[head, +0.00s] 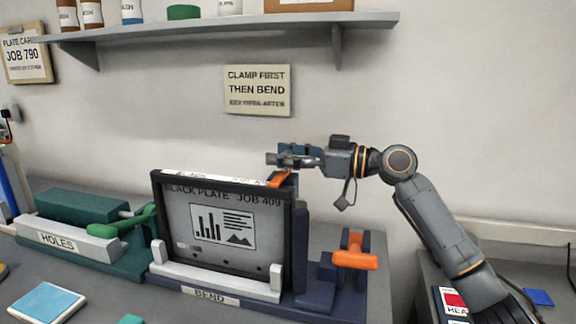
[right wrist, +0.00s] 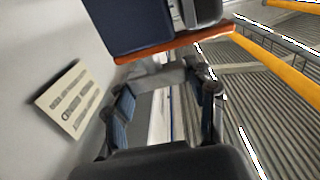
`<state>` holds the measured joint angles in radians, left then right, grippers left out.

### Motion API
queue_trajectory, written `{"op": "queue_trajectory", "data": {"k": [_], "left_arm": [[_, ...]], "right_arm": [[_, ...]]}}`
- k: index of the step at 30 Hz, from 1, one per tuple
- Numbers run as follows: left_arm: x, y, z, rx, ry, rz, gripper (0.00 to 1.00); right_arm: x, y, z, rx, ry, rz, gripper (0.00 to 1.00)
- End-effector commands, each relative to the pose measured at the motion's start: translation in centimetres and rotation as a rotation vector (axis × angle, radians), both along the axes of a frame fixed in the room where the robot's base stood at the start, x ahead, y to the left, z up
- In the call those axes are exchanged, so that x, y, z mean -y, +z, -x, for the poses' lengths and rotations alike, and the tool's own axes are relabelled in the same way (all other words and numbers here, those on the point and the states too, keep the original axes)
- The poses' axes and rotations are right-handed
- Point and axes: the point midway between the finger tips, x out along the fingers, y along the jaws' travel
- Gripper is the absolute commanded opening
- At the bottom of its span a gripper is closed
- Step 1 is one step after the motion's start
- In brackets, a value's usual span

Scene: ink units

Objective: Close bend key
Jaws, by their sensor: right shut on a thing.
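The bend unit (head: 330,302) is dark blue, with a pale BEND label. A black-framed plate marked JOB 409 (head: 175,225) stands upright in it. The orange bend key (head: 279,179) is at the plate's top right corner; an orange bar, seemingly the key, shows in the right wrist view (right wrist: 175,48). My right gripper (head: 285,160) is at this corner, just above the key, and looks shut on it. The fingers (right wrist: 165,98) partly hide the contact. My left gripper is out of view.
An orange handle (head: 355,259) stands on the unit's right side. The green HOLES unit (head: 85,215) is to the left. A wall shelf (head: 230,28) is above, and a sign (head: 257,90) hangs behind. A light blue pad (head: 47,302) lies at front left.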

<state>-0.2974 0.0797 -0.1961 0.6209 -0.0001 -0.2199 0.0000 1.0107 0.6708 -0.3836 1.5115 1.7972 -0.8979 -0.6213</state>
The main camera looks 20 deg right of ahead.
Motion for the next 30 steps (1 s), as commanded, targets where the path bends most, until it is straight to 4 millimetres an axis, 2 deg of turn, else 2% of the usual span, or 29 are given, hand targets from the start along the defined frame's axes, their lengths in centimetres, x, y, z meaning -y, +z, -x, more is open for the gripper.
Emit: {"op": "queue_trajectory", "data": {"k": [6, 20, 21, 24, 30], "left_arm": [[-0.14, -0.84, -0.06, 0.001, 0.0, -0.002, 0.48], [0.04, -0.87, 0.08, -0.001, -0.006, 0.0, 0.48], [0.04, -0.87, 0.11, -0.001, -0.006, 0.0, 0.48], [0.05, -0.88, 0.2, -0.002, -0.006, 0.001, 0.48], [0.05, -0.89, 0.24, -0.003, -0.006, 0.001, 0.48]], "right_arm": [[-0.05, -0.09, -0.02, -0.002, 0.045, 0.001, 0.0], [-0.09, 0.01, 0.01, 0.0, 0.056, 0.002, 0.0], [-0.09, 0.02, 0.01, 0.0, 0.056, 0.002, 0.61], [-0.1, 0.03, 0.0, 0.0, 0.055, 0.002, 0.79], [-0.1, 0.03, 0.0, 0.0, 0.055, 0.001, 0.79]]}}
